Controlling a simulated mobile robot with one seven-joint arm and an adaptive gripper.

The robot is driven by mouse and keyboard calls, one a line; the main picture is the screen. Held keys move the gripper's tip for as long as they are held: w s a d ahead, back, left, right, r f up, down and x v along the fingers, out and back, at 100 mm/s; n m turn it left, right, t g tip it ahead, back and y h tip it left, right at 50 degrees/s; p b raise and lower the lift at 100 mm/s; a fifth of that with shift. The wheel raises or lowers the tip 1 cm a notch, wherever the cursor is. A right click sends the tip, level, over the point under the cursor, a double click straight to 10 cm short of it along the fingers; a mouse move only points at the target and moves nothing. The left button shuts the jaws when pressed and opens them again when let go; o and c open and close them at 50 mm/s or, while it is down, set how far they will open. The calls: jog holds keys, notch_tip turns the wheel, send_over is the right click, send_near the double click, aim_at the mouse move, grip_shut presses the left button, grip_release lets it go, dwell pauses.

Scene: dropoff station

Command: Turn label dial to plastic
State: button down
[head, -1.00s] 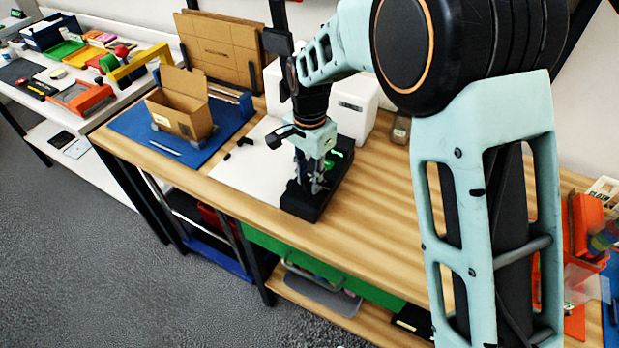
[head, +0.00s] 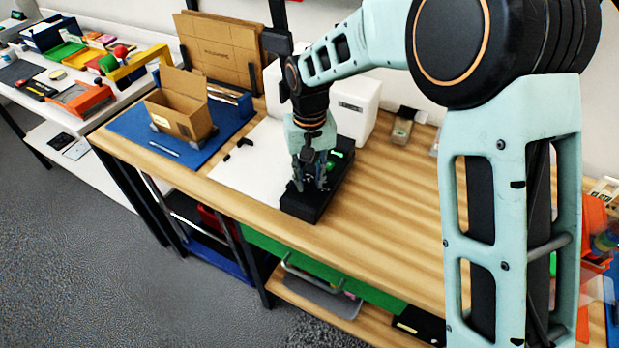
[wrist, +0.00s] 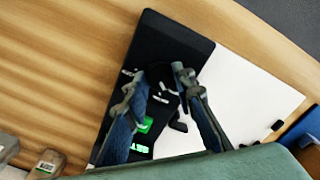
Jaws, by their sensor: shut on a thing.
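A black label device (head: 305,205) stands on the wooden table; it also shows in the wrist view (wrist: 182,38). A dark dial (wrist: 160,76) sits on its top face, with small white labels around it that are too blurred to read. A light pointer mark shows near the dial. A lit green display (wrist: 144,124) is on the same face. My gripper (wrist: 161,73) points down over the device, its fingers on either side of the dial and shut on it. In the head view my gripper (head: 314,182) hides the dial.
A white sheet (head: 240,170) lies beside the device, with small black pieces on it. A white box (head: 357,105) stands behind. An open cardboard box (head: 180,118) is on a blue mat (head: 135,122) at the left. The table right of the device is mostly clear.

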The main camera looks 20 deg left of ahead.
aim_at(309, 182)
jog(key=n, duration=0.5)
jog(key=shift+n, duration=0.3)
dwell(0.4)
jog(key=c, duration=1.6)
grip_release()
jog(key=shift+r, duration=0.1)
notch_tip(309, 182, up, 12)
